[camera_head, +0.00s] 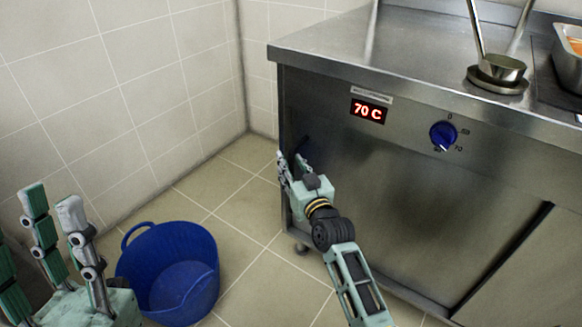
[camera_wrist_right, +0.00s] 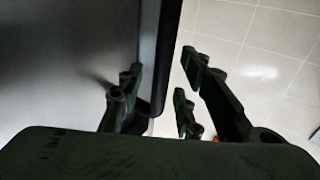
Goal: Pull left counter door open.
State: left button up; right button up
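The left counter door (camera_head: 400,215) is a steel front panel below the display and the blue knob. It looks closed in the head view. My right gripper (camera_head: 291,168) is at the left edge of the counter front. In the right wrist view my right gripper (camera_wrist_right: 158,100) is open, its fingers on both sides of a dark vertical edge (camera_wrist_right: 160,50). Whether the fingers touch it I cannot tell. The steel panel (camera_wrist_right: 65,60) fills the left of that view. My left gripper (camera_head: 62,218) is open and empty at lower left, away from the counter.
A blue tub (camera_head: 172,275) stands on the tiled floor left of the counter. A blue knob (camera_head: 443,136) and a 70 C display (camera_head: 369,111) sit above the door. Floor in front is partly clear.

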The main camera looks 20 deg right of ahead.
jog(key=shift+w, duration=0.25)
grip_shut()
dwell(0.6)
